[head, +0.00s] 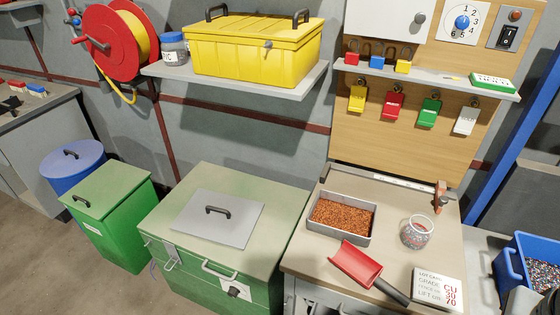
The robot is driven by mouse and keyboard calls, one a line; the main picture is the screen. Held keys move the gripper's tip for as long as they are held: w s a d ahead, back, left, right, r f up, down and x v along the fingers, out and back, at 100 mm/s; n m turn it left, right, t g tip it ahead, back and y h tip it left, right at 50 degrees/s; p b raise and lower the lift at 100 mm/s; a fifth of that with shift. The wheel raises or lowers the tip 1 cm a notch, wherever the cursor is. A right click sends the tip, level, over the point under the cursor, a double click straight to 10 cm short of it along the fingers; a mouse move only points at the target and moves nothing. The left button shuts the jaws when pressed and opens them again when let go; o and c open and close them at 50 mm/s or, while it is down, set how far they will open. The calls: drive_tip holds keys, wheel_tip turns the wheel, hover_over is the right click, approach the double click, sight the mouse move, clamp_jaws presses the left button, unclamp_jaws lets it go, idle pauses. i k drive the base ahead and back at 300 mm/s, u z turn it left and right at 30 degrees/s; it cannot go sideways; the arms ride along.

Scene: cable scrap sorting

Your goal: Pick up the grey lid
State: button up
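The grey lid (198,228) is a flat square plate with a dark loop handle (218,210) standing up at its middle. It lies flat on top of the green cabinet (268,204), whose top surface shows around it. My gripper does not show in the head view. Nothing touches the lid's handle.
The shelf (295,88) with a yellow box (255,55) hangs above and behind the cabinet. On the right, a bench (312,252) bears a tray of copper granules (370,228), a red scoop (356,266), a glass jar (417,232) and a card (438,288). A green bin (118,230) stands left.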

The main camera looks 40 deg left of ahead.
sight(219, 218)
drive_tip(key=z, duration=5.9)
drive_tip(key=i, duration=0.1)
drive_tip(key=z, duration=2.1)
drive_tip(key=i, duration=2.35)
drive_tip(key=z, duration=1.05)
